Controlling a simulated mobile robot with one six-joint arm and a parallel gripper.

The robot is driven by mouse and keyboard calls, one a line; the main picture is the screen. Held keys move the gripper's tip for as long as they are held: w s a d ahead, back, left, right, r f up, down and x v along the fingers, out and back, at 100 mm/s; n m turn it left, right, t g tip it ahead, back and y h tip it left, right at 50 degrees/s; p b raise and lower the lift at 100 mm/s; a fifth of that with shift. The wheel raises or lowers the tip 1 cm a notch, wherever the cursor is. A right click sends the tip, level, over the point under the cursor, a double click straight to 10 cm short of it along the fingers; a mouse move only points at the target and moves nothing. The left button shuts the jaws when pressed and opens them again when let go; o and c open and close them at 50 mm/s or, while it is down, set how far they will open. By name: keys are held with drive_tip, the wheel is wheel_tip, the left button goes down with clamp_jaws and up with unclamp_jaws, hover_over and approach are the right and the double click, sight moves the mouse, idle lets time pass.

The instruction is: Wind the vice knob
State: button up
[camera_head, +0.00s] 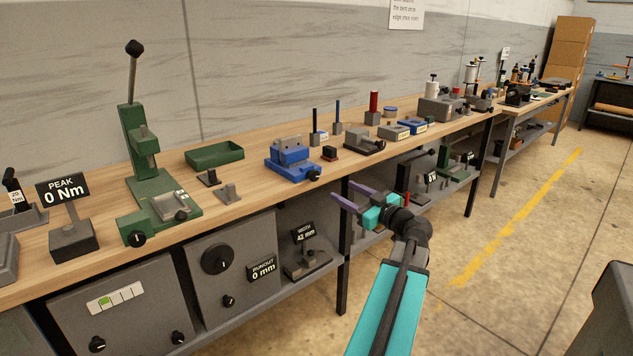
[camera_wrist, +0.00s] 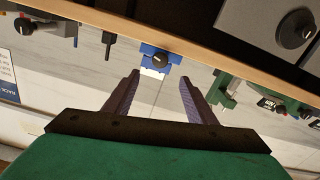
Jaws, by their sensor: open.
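A blue vice (camera_head: 290,158) with grey jaw blocks stands near the front edge of the wooden bench. Its black vice knob (camera_head: 315,174) faces the aisle at the front. In the wrist view, which is upside down, the blue vice (camera_wrist: 150,49) and its round knob (camera_wrist: 160,60) show just beyond and between my fingertips. My gripper (camera_head: 344,191) has purple fingers spread apart with nothing between them. It is in front of the bench, apart from the knob. My fingers also show in the wrist view (camera_wrist: 159,76).
A green press (camera_head: 150,180) with a tall lever and a green tray (camera_head: 214,156) stand left of the vice. Grey blocks and small fixtures (camera_head: 365,142) stand to its right. Below are a shelf and a cabinet with a large dial (camera_head: 216,259). The aisle floor (camera_head: 500,260) is clear.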

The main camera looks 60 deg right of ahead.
sight(316, 177)
drive_tip(key=shift+w, duration=0.15)
drive_tip(key=p+x, duration=0.1)
drive_tip(key=x, duration=1.2)
drive_tip(key=shift+w+d+f+p, duration=0.15)
drive_tip(key=shift+w+p, duration=0.1)
drive_tip(key=shift+p, duration=0.15)
drive_tip(key=c, duration=1)
drive_tip(key=shift+s+a, duration=0.15)
drive_tip(key=shift+a, duration=0.2)
drive_tip(key=shift+c, duration=0.2)
drive_tip(key=shift+d, duration=0.25)
